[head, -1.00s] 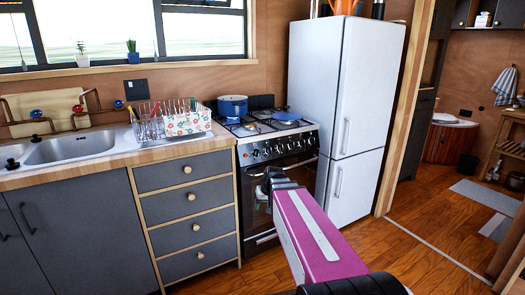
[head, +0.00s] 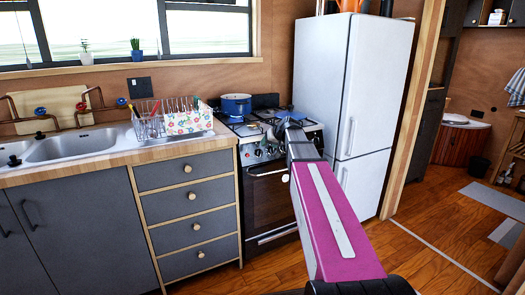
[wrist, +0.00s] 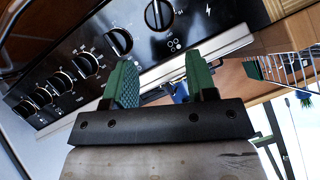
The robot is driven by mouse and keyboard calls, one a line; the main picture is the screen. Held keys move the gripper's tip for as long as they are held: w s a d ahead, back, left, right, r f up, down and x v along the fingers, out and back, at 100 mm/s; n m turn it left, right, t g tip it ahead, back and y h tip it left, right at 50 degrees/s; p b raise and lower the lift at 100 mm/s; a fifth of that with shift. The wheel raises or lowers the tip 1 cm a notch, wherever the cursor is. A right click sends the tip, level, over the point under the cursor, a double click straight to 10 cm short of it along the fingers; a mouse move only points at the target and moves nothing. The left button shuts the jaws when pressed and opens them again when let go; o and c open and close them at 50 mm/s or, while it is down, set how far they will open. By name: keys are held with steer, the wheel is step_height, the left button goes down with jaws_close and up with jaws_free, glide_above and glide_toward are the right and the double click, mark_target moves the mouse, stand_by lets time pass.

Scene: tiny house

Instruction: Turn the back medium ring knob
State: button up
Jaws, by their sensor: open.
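The black stove (head: 268,190) stands between the drawers and the fridge. Its front panel carries a row of round black knobs (head: 257,154), partly hidden by my arm in the head view. In the wrist view, a large knob (wrist: 159,15) lies past the gap between my fingers, and several smaller knobs, one of them near the left finger (wrist: 88,65), run off to the left. I cannot tell which one is the back medium ring knob. My gripper (wrist: 160,78) is open and empty, with green finger pads, close to the panel.
A blue pot (head: 236,104) sits on the back left of the stove top. The white fridge (head: 345,90) stands close on the right. A dish rack (head: 185,118) is on the counter at left. The wooden floor (head: 400,260) at right is clear.

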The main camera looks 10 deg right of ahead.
mark_target(260, 153)
steer(key=x, duration=0.7)
steer(key=shift+w+a+f, duration=0.15)
steer(key=shift+w+f, duration=0.05)
steer(key=c, duration=0.8)
